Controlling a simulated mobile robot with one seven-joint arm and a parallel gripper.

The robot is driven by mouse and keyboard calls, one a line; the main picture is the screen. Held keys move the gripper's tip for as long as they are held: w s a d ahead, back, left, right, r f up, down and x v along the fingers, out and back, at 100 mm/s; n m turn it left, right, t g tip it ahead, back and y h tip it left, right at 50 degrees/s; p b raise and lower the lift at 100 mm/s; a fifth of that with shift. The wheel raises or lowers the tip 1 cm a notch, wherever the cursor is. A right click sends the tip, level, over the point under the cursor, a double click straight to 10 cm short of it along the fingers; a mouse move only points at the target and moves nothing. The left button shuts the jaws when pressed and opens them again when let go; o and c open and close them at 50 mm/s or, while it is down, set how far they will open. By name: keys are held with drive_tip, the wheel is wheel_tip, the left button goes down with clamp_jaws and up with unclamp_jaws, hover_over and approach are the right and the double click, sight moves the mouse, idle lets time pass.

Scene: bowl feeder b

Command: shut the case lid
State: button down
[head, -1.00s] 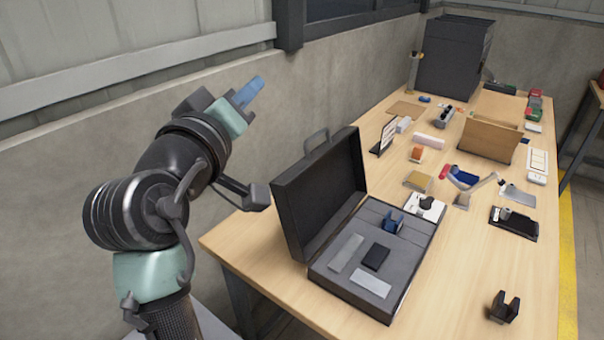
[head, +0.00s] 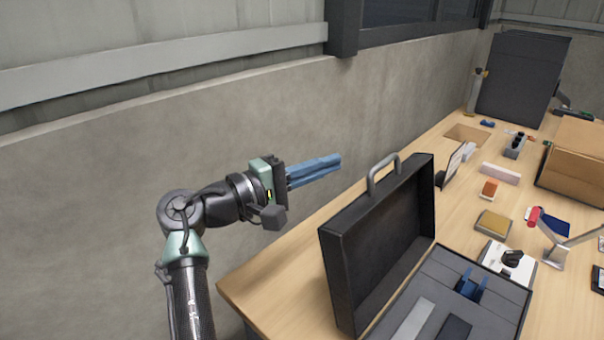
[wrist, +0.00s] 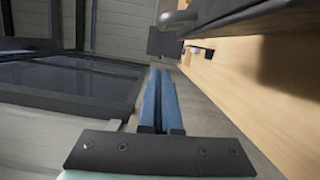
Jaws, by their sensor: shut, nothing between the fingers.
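The black case stands open on the wooden table. Its lid (head: 385,245) is raised nearly upright, with a grey handle (head: 382,173) on its top edge. The case base (head: 500,292) lies to the right of the lid, with its lower part cut off by the picture edge. A blue part (head: 468,286) and flat grey pieces lie inside it. My gripper (head: 338,160) has long blue fingers, shut and empty. In the head view it appears to the left of the lid's handle and level with the lid's top, apart from it. The fingers also show in the wrist view (wrist: 160,85).
The wooden table (head: 290,268) has bare surface left of the case. A wall runs behind it. To the right of the case are a lamp-like arm (head: 558,240), a yellow block (head: 493,223) and an upright card stand (head: 452,165). A tall dark bin (head: 520,80) stands at the back.

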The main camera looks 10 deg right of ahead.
drive_tip(key=shift+s+d+r+p, duration=0.1)
drive_tip(key=shift+s+d, duration=0.25)
drive_tip(key=shift+d, duration=0.45)
drive_tip(key=shift+s+d+r+p, duration=0.15)
drive_tip(key=shift+s+d, duration=0.15)
drive_tip(key=shift+d, duration=0.5)
drive_tip(key=shift+s+d+f+p, duration=0.1)
drive_tip(key=shift+s+d, duration=0.25)
drive_tip(key=shift+d, duration=0.45)
drive_tip(key=shift+r, duration=0.1)
